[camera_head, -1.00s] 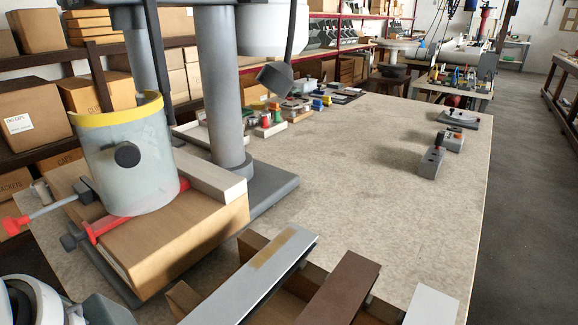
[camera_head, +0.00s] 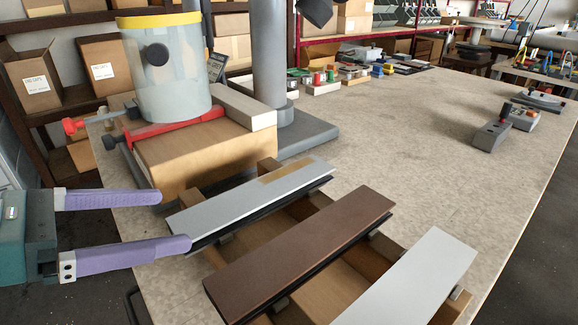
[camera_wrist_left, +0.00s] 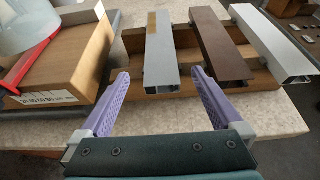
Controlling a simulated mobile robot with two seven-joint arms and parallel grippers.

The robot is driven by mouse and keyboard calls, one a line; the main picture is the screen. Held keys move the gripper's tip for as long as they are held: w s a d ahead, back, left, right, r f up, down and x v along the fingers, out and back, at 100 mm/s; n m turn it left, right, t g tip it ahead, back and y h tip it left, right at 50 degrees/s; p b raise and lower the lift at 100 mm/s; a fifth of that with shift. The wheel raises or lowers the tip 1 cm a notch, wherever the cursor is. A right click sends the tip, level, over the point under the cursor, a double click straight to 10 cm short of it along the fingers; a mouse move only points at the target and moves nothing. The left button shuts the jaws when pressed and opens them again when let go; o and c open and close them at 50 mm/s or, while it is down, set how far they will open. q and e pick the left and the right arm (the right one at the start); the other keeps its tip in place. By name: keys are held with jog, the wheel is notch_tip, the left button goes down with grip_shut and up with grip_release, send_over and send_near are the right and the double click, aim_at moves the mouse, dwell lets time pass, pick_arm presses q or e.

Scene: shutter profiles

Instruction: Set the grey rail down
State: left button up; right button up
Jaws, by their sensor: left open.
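The grey rail (camera_head: 250,199), with a tan patch near its far end, lies on a wooden rack (camera_head: 333,283) with small grey supports. It is the leftmost of three rails there. My left gripper (camera_head: 175,220), with purple fingers, is open at the rail's near end. In the left wrist view the grey rail (camera_wrist_left: 161,60) shows between the two spread fingertips (camera_wrist_left: 159,74), with nothing clamped. I cannot tell whether a finger touches it. My right gripper is not in view.
A brown rail (camera_head: 300,252) and a white rail (camera_head: 412,281) lie beside it on the rack. Behind stands a cardboard box (camera_head: 190,157) with a red clamp (camera_head: 165,129) and a clear yellow-rimmed cylinder (camera_head: 166,80). The table's middle (camera_head: 400,140) is clear.

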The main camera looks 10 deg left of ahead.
aim_at(230, 205)
pick_arm(q)
jog(key=x, duration=0.3)
jog(key=shift+w+d+r+p, duration=0.1)
jog(key=shift+w+r+p, duration=0.05)
jog(key=shift+w+p, duration=0.15)
jog(key=shift+x, duration=3.1)
jog(key=shift+s+d+r, duration=0.1)
jog(key=shift+d+r, duration=0.05)
jog(key=shift+r, duration=0.05)
jog(key=shift+c, duration=0.4)
jog(key=shift+p, duration=0.3)
grip_shut()
